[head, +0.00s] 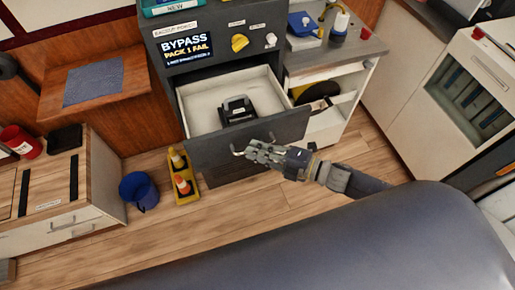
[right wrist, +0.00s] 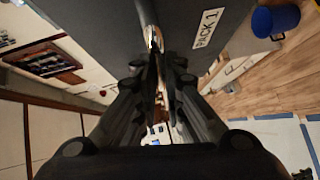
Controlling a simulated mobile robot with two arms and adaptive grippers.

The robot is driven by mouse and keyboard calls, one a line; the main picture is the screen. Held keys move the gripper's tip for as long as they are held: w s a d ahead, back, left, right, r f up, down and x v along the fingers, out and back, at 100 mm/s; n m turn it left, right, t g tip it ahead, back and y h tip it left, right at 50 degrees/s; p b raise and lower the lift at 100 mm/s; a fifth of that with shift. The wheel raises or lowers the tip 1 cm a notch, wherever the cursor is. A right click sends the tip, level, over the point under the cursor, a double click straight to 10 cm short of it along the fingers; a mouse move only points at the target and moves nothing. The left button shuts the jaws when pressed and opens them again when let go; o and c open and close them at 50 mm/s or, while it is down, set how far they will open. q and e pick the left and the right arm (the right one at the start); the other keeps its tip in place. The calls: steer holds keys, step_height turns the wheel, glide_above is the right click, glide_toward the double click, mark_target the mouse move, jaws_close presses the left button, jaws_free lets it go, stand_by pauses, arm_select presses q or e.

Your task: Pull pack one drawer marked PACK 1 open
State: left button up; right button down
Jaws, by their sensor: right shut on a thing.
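The pack one drawer (head: 215,148) is pulled out of the dark cabinet in the head view, with its pale inside showing. A black block-like pack (head: 237,111) sits in it. The PACK 1 label (right wrist: 208,28) is on the dark drawer front in the right wrist view. My right gripper (head: 250,150) is at the drawer front, shut on the metal handle (right wrist: 151,33). Part of the handle is hidden by the fingers. My left gripper is not in either view.
A screen (head: 187,46) above the drawer reads BYPASS PACK 1 FAIL, beside a yellow knob (head: 239,42). A yellow tray (head: 184,180) with cones and a blue bucket (head: 139,190) stand on the floor left of the drawer. A white side compartment (head: 330,122) is open at its right.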

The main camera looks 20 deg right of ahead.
steer(key=c, duration=1.7)
jaws_free()
steer(key=v, duration=1.2)
